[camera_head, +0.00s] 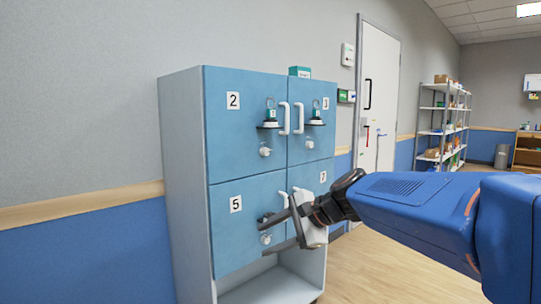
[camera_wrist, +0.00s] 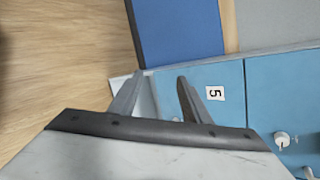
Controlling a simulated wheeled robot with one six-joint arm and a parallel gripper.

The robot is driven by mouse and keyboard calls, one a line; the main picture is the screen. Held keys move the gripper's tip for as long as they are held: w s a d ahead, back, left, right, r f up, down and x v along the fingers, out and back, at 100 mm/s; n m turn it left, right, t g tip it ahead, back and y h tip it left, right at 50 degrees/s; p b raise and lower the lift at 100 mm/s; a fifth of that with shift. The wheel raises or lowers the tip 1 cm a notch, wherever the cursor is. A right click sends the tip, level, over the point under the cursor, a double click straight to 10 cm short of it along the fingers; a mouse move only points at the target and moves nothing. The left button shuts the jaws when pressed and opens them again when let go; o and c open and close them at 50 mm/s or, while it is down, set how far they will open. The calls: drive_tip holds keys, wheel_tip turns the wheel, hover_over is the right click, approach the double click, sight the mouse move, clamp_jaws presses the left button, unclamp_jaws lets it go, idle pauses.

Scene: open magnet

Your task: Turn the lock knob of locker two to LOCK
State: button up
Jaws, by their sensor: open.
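Locker two (camera_head: 233,130) is the upper left blue door of the cabinet, shut, with a white "2" label. Its lock knob (camera_head: 265,152) is small, round and white, below a dark ledge on the door; its turned position is too small to read. A white handle (camera_head: 284,118) is at the door's right edge. My gripper (camera_head: 264,235) is open and empty, below the knob and in front of locker five. In the wrist view my gripper (camera_wrist: 161,78) has its two fingers apart with nothing between them.
Locker three (camera_head: 318,125) is to the right. A small green box (camera_head: 300,72) stands on top of the cabinet. Wooden floor lies open to the right, toward a door (camera_head: 378,95) and shelf rack (camera_head: 440,125).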

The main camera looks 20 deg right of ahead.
drive_tip(key=w+d+r+m+t, duration=0.4)
drive_tip(key=w+d+r+m, duration=0.45)
drive_tip(key=w, duration=0.25)
drive_tip(key=m+t, duration=0.5)
drive_tip(key=m, duration=0.2)
approach(267, 151)
drive_tip(key=shift+h, duration=0.3)
drive_tip(key=x, duration=0.8)
drive_tip(key=shift+w, duration=0.1)
drive_tip(key=shift+c, duration=0.3)
drive_tip(key=shift+a, duration=0.1)
drive_tip(key=c, duration=1)
